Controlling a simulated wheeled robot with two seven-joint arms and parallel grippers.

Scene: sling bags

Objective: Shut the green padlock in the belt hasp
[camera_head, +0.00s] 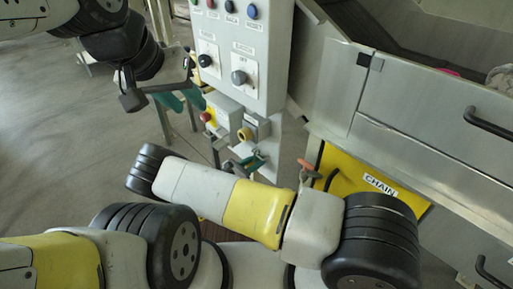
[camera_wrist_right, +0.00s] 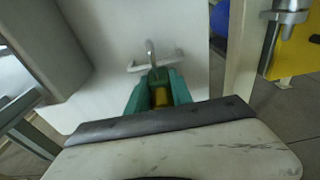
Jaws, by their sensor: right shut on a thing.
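In the right wrist view, my right gripper (camera_wrist_right: 160,92) has its teal fingers closed on a small yellow-green body, the padlock (camera_wrist_right: 160,98). A grey metal loop (camera_wrist_right: 150,50) rises just beyond the fingertips, against a pale metal crosspiece, the belt hasp (camera_wrist_right: 137,67), on a light panel. I cannot tell whether the shackle passes through the hasp or is shut. In the head view, my right gripper (camera_head: 246,164) is at the lower panel, with the padlock mostly hidden. My left gripper (camera_head: 181,100) is left of the panel, its teal fingers apart and empty.
The grey control panel (camera_head: 262,40) with knobs stands above, with a red-button yellow box (camera_head: 222,112) below it. A yellow CHAIN plate (camera_head: 345,172) with an orange-red handle (camera_head: 308,167) is on the right. A metal machine with black handles (camera_head: 487,122) fills the right side. Open floor lies left.

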